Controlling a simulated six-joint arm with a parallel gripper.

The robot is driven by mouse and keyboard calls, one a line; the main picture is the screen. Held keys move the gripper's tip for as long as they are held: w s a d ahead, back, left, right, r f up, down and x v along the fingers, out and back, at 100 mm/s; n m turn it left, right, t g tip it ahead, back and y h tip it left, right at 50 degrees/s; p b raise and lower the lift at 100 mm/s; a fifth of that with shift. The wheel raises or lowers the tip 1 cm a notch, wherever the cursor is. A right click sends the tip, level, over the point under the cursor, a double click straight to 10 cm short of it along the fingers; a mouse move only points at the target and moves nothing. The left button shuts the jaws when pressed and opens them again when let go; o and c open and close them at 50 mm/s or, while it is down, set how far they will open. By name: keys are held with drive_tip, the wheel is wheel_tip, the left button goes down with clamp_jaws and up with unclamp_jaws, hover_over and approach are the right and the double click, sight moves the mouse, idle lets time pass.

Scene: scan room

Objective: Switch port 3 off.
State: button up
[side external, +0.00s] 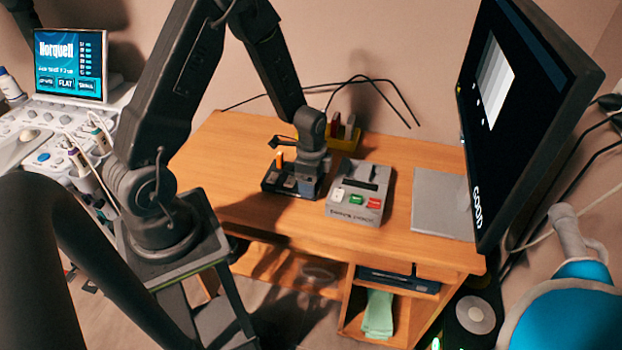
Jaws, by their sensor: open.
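A low black box (273,187) with small light-coloured parts on top sits on the wooden desk (225,205), near its middle. It may be the hub with the ports; no port numbers can be read. An orange upright piece (279,158) stands at its back left. My gripper (308,186) points down over the right part of the black box and hides some of it. Its jaws are open, and nothing shows held in them. I cannot tell whether the fingertips touch the box, nor whether any switch is on or off.
A grey box (345,209) with white, green and red buttons stands just right of my gripper. A yellow holder (347,141) is behind. A grey flat pad (440,205) and a large monitor (530,90) are at the right. The desk's left part is clear.

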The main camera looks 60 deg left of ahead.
idle(0.4)
drive_tip(key=shift+s+d+t+y, duration=0.1)
drive_tip(key=shift+d+t+y, duration=0.05)
drive_tip(key=shift+t+y, duration=0.35)
wheel_tip(320, 180, up, 15)
drive_tip(key=s+d, duration=0.1)
drive_tip(key=s+d+r+n+t, duration=0.3)
drive_tip(key=s+d+r+n, duration=0.4)
drive_tip(key=s+r, duration=0.3)
drive_tip(key=shift+d+r+n+t+h, duration=0.35)
drive_tip(key=shift+d+r, duration=0.45)
drive_tip(key=shift+r, duration=0.75)
drive_tip(key=shift+s, duration=0.1)
drive_tip(key=shift+s+d+r+n+t, duration=0.15)
drive_tip(key=shift+s+d+r+n, duration=0.1)
drive_tip(key=shift+s, duration=0.2)
drive_tip(key=shift+s+d+r+n+t, duration=0.15)
drive_tip(key=shift+s+d+r+n, duration=0.1)
drive_tip(key=shift+s, duration=0.25)
drive_tip(key=shift+s+d+r+n+t, duration=0.15)
drive_tip(key=shift+s+n, duration=0.1)
drive_tip(key=shift+s, duration=0.2)
